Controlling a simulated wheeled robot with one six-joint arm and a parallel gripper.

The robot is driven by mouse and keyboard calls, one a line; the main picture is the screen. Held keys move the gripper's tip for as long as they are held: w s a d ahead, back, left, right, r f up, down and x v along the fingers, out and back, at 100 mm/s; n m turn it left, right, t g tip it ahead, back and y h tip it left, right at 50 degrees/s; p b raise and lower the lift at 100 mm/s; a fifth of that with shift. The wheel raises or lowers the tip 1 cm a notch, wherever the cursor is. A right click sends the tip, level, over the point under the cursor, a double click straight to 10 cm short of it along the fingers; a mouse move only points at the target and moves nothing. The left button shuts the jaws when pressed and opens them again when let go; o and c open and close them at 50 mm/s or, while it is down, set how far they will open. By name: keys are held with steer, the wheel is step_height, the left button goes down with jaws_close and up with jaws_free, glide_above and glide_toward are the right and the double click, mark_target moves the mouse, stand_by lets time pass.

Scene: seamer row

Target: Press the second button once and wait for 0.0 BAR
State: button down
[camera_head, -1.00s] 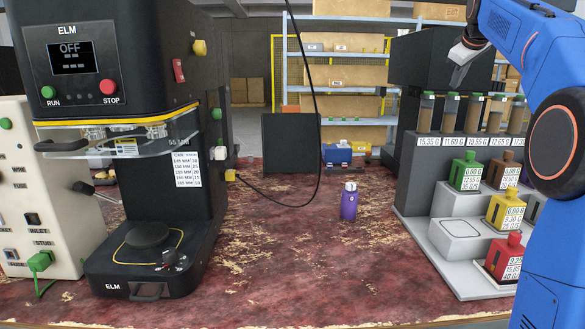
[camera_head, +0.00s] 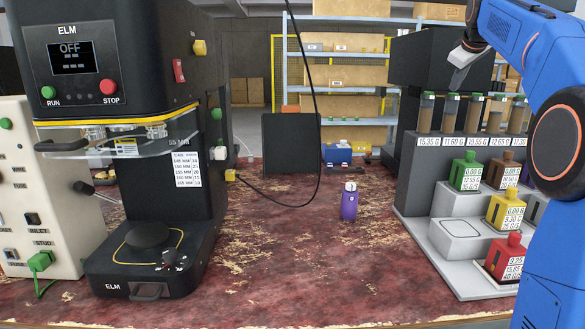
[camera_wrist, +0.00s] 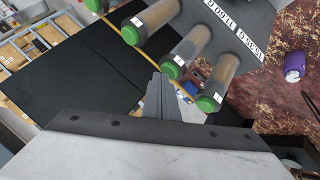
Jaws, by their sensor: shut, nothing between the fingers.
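My gripper (camera_head: 460,62) is at the upper right in the head view, above the row of green-capped tubes, with its fingers together and empty. In the wrist view its shut fingers (camera_wrist: 160,97) appear beside the green caps, with no clear contact. The tube labelled 15.35 G has the nearest cap (camera_wrist: 208,103); the one labelled 11.60 G has the second cap (camera_wrist: 173,68). Green RUN (camera_head: 48,92) and red STOP (camera_head: 108,86) buttons sit on the ELM machine under a display (camera_head: 70,57) reading OFF. I see no legible BAR reading or certain second button.
A stepped grey stand (camera_head: 455,240) holds green, brown, yellow and red bottles below the tubes. A purple bottle (camera_head: 349,203) stands mid-table. A cream panel (camera_head: 40,190) with a green top button (camera_head: 6,123) is at far left. The table's middle is mostly clear; a black cable hangs there.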

steer(key=shift+r, duration=0.1)
stand_by(0.3)
steer(key=shift+r, duration=0.4)
steer(key=shift+r, duration=2.9)
